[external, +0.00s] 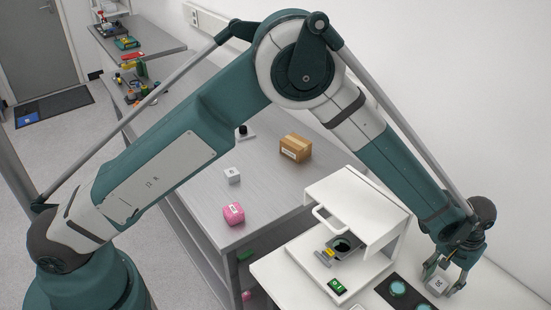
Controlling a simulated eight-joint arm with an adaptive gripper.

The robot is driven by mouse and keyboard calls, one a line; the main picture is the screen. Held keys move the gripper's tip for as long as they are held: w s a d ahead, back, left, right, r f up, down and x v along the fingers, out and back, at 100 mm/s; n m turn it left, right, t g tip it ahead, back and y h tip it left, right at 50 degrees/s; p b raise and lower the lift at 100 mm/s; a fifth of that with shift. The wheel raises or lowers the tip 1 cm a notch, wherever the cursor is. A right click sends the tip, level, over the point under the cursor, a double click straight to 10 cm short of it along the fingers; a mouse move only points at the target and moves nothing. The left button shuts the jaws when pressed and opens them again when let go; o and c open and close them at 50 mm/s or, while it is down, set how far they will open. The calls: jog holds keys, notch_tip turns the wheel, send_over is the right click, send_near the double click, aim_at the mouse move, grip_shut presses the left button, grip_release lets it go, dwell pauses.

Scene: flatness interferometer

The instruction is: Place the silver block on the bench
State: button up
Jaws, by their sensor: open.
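A small silver-grey block (437,284) with a dark mark on top is at the far right, by the round teal pads. My gripper (446,281) is pointed down over it, with its fingers open on either side of the block. I cannot tell whether the fingers touch it. The grey bench (270,185) runs through the middle of the view, and my arm hides part of it. A pale cube (232,175) with a small mark sits on the bench.
A pink block (233,214) and a cardboard box (295,148) stand on the bench. A white instrument (355,205) with a raised hood and handle stands between the bench and my gripper. A dark panel with teal pads (398,289) lies beside it. Bare bench surface shows around the cube.

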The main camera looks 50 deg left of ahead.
aim_at(440, 282)
notch_tip(440, 282, up, 12)
jog(key=b, duration=0.1)
jog(key=shift+b, duration=0.4)
